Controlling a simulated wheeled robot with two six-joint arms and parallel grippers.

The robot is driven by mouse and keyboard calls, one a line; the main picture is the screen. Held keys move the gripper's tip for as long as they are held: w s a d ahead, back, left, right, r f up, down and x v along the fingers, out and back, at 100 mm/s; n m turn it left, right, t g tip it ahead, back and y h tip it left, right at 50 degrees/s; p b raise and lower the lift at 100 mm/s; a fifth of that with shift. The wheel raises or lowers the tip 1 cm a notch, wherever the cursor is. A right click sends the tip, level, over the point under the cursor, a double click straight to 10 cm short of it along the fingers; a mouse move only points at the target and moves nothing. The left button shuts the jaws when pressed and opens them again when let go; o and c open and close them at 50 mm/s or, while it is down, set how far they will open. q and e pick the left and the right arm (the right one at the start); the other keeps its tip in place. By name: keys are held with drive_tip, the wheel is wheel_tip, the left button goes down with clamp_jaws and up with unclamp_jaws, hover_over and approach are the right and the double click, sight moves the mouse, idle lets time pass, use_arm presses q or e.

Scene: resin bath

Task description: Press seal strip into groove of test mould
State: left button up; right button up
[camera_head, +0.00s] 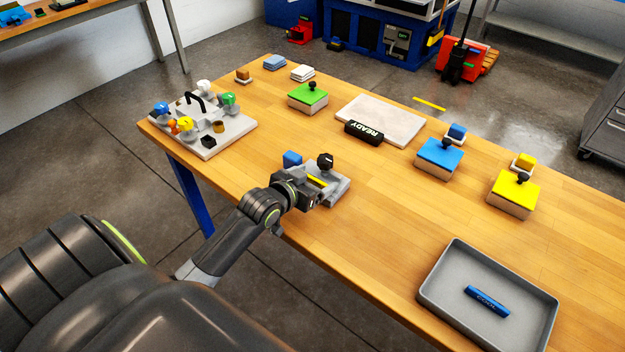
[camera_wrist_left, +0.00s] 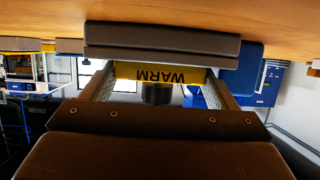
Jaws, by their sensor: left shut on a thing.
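My left gripper (camera_head: 313,190) is at the grey test mould (camera_head: 338,186) near the table's front edge. It is shut on a yellow strip (camera_head: 317,181), which I take as the seal strip. In the left wrist view the yellow strip (camera_wrist_left: 160,74), lettered WARM upside down, spans between the fingers (camera_wrist_left: 160,88). A grey bar, probably the mould (camera_wrist_left: 160,45), lies directly along it. The groove is hidden, so I cannot tell whether the strip sits in it. A black knob (camera_head: 325,162) and a blue block (camera_head: 292,159) stand at the mould. My right gripper is not in view.
A grey tray (camera_head: 440,292) with a blue bar (camera_head: 487,301) is at the front right. Green, blue and yellow-topped blocks stand around. A crowded plate (camera_head: 235,132) is left. Table between mould and tray is clear.

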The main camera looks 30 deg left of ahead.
use_arm(q)
drive_tip(key=shift+s+a+f, duration=0.1)
drive_tip(key=shift+s+f, duration=0.1)
drive_tip(key=shift+f, duration=0.35)
drive_tip(key=shift+s+f, duration=0.2)
drive_tip(key=shift+f, duration=0.35)
drive_tip(key=o, duration=0.9)
drive_tip(key=shift+r, duration=0.7)
drive_tip(key=shift+s, duration=0.4)
drive_tip(key=v, duration=0.7)
drive_tip(key=r+v, duration=0.1)
drive_tip(key=v, duration=0.2)
drive_tip(key=shift+s+r, duration=0.1)
